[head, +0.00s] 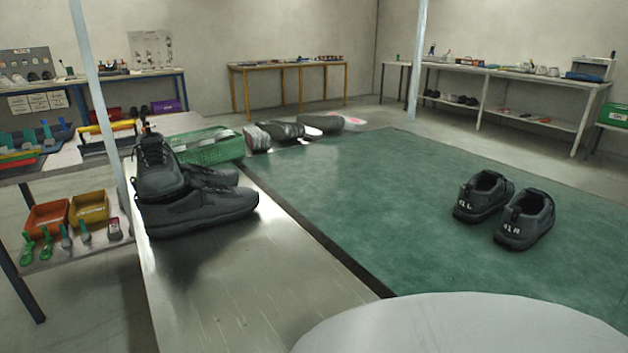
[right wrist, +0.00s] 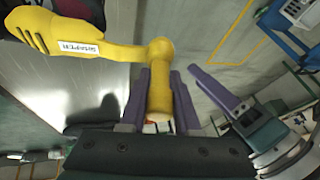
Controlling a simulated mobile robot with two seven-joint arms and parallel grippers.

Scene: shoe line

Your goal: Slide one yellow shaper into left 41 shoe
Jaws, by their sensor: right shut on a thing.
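The left 41 shoe (head: 478,197), dark grey and marked 41 L, stands upright on the green mat (head: 350,200) in the head view. The right 41 shoe (head: 525,222), marked 41 R, stands beside it. In the right wrist view, my right gripper (right wrist: 160,98) is shut on the narrow end of a yellow shaper (right wrist: 110,52). A white label reading SHAPER shows on its body. What looks like my left gripper (right wrist: 218,84), with a purple finger, shows at the right of that view; its opening is unclear. Neither gripper shows in the head view.
Several dark shoes (head: 195,208) are heaped on the metal bench (head: 245,300) at left. A green crate (head: 215,152) and several more shoe-like items (head: 285,130) lie behind. The mat around the 41 pair is clear. Side tables line the walls.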

